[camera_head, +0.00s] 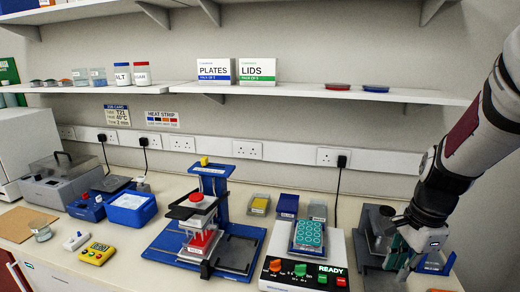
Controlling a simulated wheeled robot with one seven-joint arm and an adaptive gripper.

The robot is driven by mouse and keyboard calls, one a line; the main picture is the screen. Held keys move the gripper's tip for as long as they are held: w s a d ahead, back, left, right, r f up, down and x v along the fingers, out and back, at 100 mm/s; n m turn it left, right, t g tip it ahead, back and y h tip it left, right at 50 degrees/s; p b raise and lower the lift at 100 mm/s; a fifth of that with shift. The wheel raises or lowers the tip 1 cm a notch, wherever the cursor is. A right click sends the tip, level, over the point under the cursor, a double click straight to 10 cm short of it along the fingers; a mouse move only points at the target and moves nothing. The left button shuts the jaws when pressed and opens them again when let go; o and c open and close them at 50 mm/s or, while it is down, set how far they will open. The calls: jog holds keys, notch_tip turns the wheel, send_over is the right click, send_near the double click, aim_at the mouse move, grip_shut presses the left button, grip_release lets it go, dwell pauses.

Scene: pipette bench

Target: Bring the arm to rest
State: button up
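My arm comes down from the upper right edge, and its dark wrist bends over the right end of the bench. My gripper (418,252) is low at the right, pointing down in front of a dark grey device (376,229). Small teal and blue parts show around its fingers, and I cannot tell whether these belong to the gripper or to things behind it. The fingertips are small and partly mixed with the device, so open or shut is not clear. No held object can be made out.
Left of my gripper stands a white machine (306,272) with a teal well plate (308,234) and a "READY" display. A blue press-like stand (211,222) is mid-bench. A shelf (300,92) runs above, carrying boxes and jars. A yellow timer (96,253) lies at the left.

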jog(key=s+a+r+n+t, duration=0.4)
jog(key=s+a+r+n, duration=0.8)
jog(key=r+n, duration=0.3)
jog(key=shift+s+r+n+t+h, duration=0.15)
jog(key=shift+s+n+t+h, duration=0.15)
jog(key=shift+s+n, duration=0.8)
jog(key=shift+w+a+n, duration=0.1)
jog(key=shift+w+n, duration=0.2)
